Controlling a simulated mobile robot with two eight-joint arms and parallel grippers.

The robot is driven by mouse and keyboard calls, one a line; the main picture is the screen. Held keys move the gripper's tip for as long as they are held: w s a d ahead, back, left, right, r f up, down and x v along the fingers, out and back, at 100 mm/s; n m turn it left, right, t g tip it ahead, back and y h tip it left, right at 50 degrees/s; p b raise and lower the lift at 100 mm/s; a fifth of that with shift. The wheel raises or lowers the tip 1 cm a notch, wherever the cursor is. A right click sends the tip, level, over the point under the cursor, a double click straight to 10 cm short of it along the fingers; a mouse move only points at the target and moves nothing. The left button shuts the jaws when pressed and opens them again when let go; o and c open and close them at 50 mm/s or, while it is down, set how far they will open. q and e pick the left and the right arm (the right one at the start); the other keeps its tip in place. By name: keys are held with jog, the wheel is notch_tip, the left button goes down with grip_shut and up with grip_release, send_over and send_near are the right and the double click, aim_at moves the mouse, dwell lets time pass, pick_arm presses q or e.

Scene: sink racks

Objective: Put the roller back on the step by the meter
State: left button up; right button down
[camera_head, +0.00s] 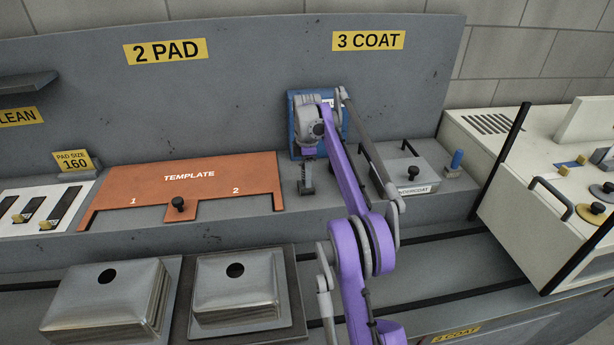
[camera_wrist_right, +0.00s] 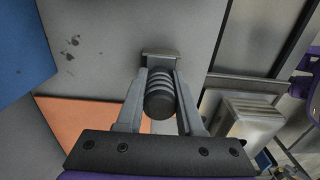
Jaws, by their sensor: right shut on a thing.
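My right gripper (camera_head: 306,184) reaches down to the grey step (camera_head: 291,203) just right of the orange template, in front of a blue panel that may be the meter (camera_head: 295,125). The arm hides much of this panel. In the right wrist view the right gripper (camera_wrist_right: 160,92) is shut on a grey ringed cylinder with a dark end, which looks like the roller (camera_wrist_right: 160,98). A flat grey piece shows beyond it. I cannot tell whether the roller touches the step. The blue panel also shows at the left of the wrist view (camera_wrist_right: 20,60). My left gripper is not in view.
The orange template (camera_head: 235,180) lies left of the gripper. A white cabinet (camera_head: 520,205) is at far right.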

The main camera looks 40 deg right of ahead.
jog(key=c, duration=1)
grip_release()
jog(key=shift+f, duration=0.15)
jog(key=o, duration=0.5)
jog(key=shift+c, duration=0.2)
